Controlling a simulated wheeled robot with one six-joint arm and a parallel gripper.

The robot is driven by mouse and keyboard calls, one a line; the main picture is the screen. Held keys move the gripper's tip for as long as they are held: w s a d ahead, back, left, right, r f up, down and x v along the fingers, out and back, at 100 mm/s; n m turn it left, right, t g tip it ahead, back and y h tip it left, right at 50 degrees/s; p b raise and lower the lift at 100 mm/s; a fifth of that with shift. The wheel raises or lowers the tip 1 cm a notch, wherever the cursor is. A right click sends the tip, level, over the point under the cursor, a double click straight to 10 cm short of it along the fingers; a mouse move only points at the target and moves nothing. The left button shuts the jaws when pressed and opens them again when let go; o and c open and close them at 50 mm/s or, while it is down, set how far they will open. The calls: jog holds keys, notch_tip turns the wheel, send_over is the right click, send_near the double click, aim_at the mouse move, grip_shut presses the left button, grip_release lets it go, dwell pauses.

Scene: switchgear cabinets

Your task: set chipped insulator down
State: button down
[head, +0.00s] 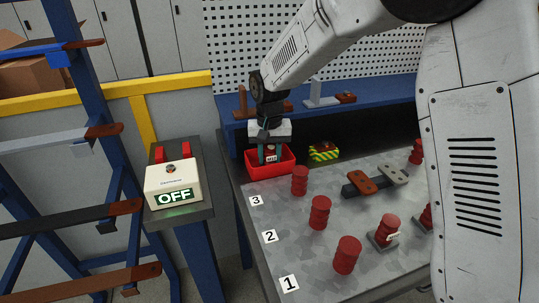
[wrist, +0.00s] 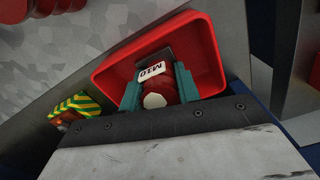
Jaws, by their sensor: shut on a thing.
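My gripper (head: 268,152) points down at the red bin (head: 284,167) on the far left corner of the metal table. In the wrist view, the teal fingers (wrist: 158,88) are shut on a red insulator (wrist: 165,88) with a pale round patch facing the camera. It carries a white M10 tag and has a grey plate at its far end. The insulator lies within the outline of the red bin (wrist: 205,50). I cannot tell whether it touches the bin floor. In the head view the fingers hide most of it.
Red insulators (head: 319,212) stand by numbers 1, 2 and 3. A tagged insulator (head: 388,229) stands on a base to the right. A yellow-green striped item (head: 323,152) sits beside the bin. A box reading OFF (head: 173,184) stands left, and a blue shelf (head: 370,98) runs behind.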

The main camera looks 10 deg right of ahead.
aim_at(270, 147)
jog(key=shift+f, duration=0.1)
jog(key=c, duration=1)
grip_release()
notch_tip(270, 147, up, 12)
jog(key=shift+r, duration=0.2)
jog(key=s+d+r, duration=0.4)
jog(key=s+d, duration=0.2)
jog(key=s, duration=0.2)
jog(key=s+d+r, duration=0.3)
jog(key=s+d, duration=0.3)
jog(key=s, duration=0.2)
jog(key=shift+n+t, duration=0.4)
jog(key=shift+t, duration=0.2)
jog(key=s+d+f, duration=0.1)
jog(key=s+d, duration=0.1)
jog(key=s, duration=0.4)
jog(key=s+d+f, duration=0.2)
jog(key=s, duration=0.5)
jog(key=s+d+f, duration=0.1)
jog(key=s+d, duration=0.1)
jog(key=s, duration=0.4)
jog(key=shift+s+d+f, duration=0.15)
jog(key=shift+s+d, duration=0.05)
jog(key=shift+d, duration=0.2)
